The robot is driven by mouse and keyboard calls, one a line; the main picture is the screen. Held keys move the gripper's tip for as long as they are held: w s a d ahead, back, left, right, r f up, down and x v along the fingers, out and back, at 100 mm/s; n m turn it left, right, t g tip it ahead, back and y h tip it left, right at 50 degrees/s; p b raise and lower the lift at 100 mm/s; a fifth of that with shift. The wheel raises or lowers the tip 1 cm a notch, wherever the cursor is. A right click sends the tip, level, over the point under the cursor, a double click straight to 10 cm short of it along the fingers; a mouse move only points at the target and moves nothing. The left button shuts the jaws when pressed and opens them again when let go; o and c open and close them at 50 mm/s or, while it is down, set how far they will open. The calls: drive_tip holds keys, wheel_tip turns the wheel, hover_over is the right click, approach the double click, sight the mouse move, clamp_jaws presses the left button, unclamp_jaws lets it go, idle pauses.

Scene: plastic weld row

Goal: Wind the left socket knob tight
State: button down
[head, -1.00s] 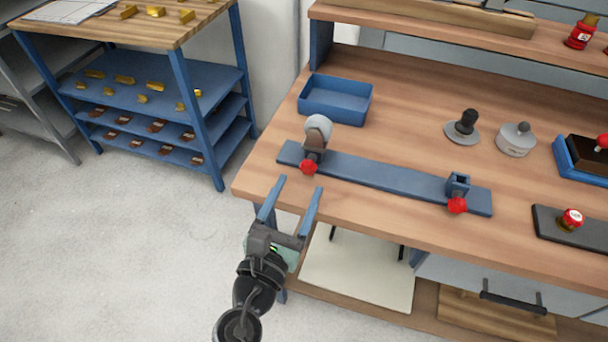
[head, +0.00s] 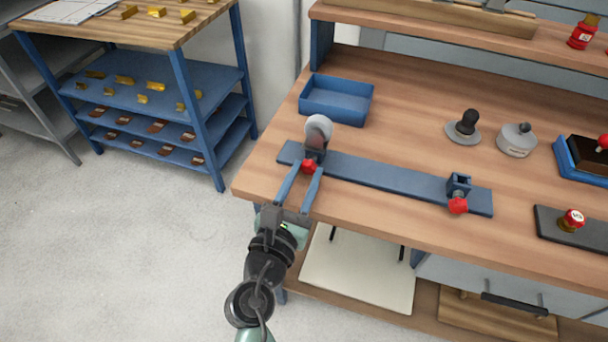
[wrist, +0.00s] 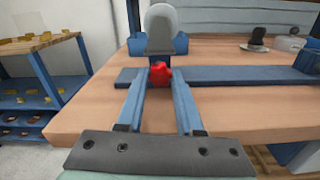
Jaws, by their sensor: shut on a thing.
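The left socket knob (head: 309,166) is red and sits on the front of the left socket, at the left end of a long blue bar (head: 380,177) on the bench. A grey-white round-topped piece (head: 318,128) stands upright in that socket. My gripper (head: 306,172) has its two blue fingers on either side of the left knob, shut on it. In the wrist view the knob (wrist: 160,74) shows between the fingertips, with the round-topped piece (wrist: 161,28) behind it. A second red knob (head: 457,205) is on the right socket (head: 458,185), which looks empty.
A blue open bin (head: 336,99) stands behind the bar. A black-knobbed disc (head: 463,128), a grey round pot (head: 517,140) and a red-topped stamp (head: 572,220) on a dark plate are to the right. The bench's front edge lies below my fingers.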

drive_tip(key=m+b, duration=0.1)
drive_tip(key=m, duration=0.3)
drive_tip(key=shift+m, duration=0.4)
drive_tip(key=c, duration=0.6)
unclamp_jaws()
drive_tip(key=shift+o, duration=0.2)
